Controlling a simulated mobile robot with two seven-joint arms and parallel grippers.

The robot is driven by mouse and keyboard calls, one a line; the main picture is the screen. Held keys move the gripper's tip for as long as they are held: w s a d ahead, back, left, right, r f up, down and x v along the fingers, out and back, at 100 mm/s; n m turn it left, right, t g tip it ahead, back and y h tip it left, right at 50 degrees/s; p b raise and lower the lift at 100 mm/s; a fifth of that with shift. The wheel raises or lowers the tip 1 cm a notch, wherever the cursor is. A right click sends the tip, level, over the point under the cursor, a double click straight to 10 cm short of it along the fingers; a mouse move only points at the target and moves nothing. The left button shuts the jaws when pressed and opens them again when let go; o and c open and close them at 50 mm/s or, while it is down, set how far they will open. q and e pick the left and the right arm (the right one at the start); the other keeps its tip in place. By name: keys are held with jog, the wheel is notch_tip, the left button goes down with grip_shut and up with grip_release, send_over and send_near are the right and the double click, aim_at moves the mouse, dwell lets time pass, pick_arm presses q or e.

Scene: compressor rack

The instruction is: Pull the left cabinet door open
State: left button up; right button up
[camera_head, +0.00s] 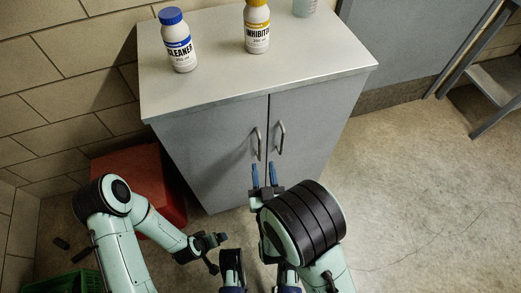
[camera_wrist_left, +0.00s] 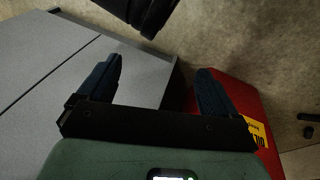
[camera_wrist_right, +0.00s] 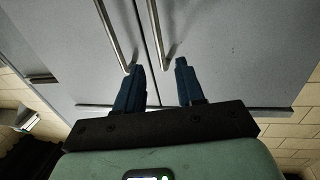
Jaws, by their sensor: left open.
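The grey cabinet has two shut doors. The left door (camera_head: 215,145) has an upright bar handle (camera_head: 257,143) beside the centre seam; the right door's handle (camera_head: 281,137) is just right of it. My right gripper (camera_head: 264,174) is open in front of the doors, its blue fingertips just below the handles in the head view. In the right wrist view one handle (camera_wrist_right: 155,32) runs toward the gap between the fingers; whether they touch cannot be told. My left gripper (camera_head: 219,253) is open and empty, low by the cabinet's left side; its fingers show in the left wrist view (camera_wrist_left: 158,85).
A red box (camera_head: 140,180) stands at the cabinet's left, against the brick wall. A cleaner bottle (camera_head: 178,42) and an inhibitor bottle (camera_head: 257,28) stand on the cabinet top. A green crate (camera_head: 72,283) is at lower left.

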aim_at(260, 147)
pick_arm(q)
jog(key=shift+s+a+f+g+b, duration=0.15)
jog(key=shift+s+f+g+b, duration=0.2)
jog(key=shift+s+f, duration=0.6)
pick_arm(e)
jog(key=w, duration=0.7)
jog(key=shift+w+a, duration=0.2)
jog(key=shift+a, duration=0.2)
pick_arm(q)
jog(key=shift+r, duration=0.1)
pick_arm(e)
grip_shut()
